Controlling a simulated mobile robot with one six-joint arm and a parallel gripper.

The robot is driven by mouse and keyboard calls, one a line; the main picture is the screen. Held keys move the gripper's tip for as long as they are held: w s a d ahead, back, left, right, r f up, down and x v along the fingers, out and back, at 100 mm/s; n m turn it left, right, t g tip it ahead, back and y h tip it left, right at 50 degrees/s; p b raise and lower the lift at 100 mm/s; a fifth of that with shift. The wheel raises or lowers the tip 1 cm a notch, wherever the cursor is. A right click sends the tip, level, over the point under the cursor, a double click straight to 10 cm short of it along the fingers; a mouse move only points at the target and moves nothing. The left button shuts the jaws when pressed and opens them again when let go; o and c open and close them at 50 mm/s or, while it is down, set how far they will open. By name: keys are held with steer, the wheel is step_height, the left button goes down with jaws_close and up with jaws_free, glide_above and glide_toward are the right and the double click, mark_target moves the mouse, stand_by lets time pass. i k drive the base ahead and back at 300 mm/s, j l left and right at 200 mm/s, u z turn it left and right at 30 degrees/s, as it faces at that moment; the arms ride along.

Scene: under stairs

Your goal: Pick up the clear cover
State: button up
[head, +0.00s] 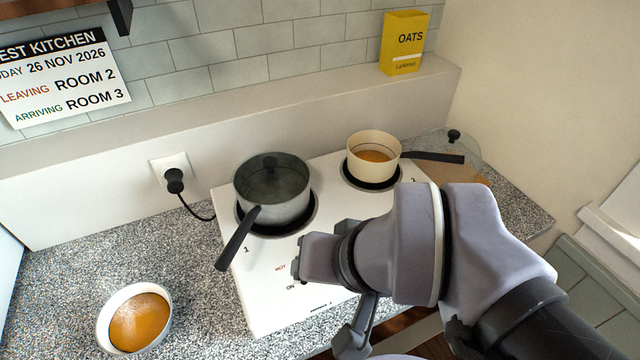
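A clear cover with a black knob (270,161) sits on the grey pot (288,211), on the left burner of the white hob. Another clear cover (467,146) with a black knob stands at the back right of the counter, near the wall and behind the cream pot's handle. My gripper (352,338) is at the lower middle, in front of the hob and apart from both covers. My arm partly hides it, and its fingers do not show clearly enough to tell open from shut.
A cream pot (374,144) of orange soup stands on the right burner, its dark handle pointing right. The grey pot's handle (238,238) points front left. A bowl of soup (136,318) stands front left. An oats box (403,43) is on the ledge. The left counter is mostly free.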

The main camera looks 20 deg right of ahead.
mark_target(445, 140)
steer(key=z, duration=1.3)
steer(key=u, duration=0.5)
steer(key=k+j+u, duration=0.1)
steer(key=u, duration=0.4)
steer(key=j+u, duration=0.1)
steer(key=u, duration=0.35)
steer(key=k+j+u, duration=0.1)
steer(key=u, duration=0.9)
steer(key=z, duration=2.5)
